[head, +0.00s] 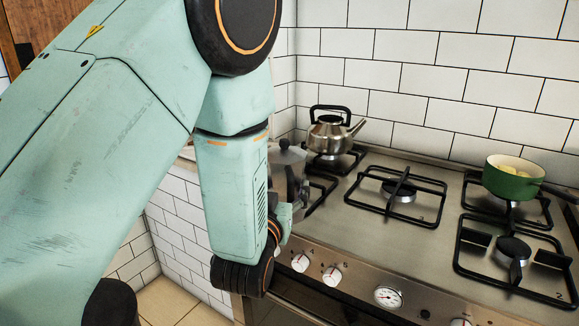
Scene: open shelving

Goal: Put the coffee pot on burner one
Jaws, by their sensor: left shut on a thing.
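A grey metal coffee pot (289,172) with a dark lid knob is at the left edge of the stove, partly hidden by my left arm. My left gripper (284,222) is shut on it; the fingers are mostly hidden behind my forearm. Whether the pot's base touches anything is hidden. The stove's steel top (352,232) has several burners with black grates. The middle burner (398,192) is empty, with what looks like a 3 beside it. The front right burner (513,252) is empty, marked 2. I cannot read a 1 anywhere. My right gripper is out of view.
A steel kettle (330,134) stands on the back left burner. Knobs (332,275) and a dial (388,297) line the front panel. White tiled walls (430,90) stand behind.

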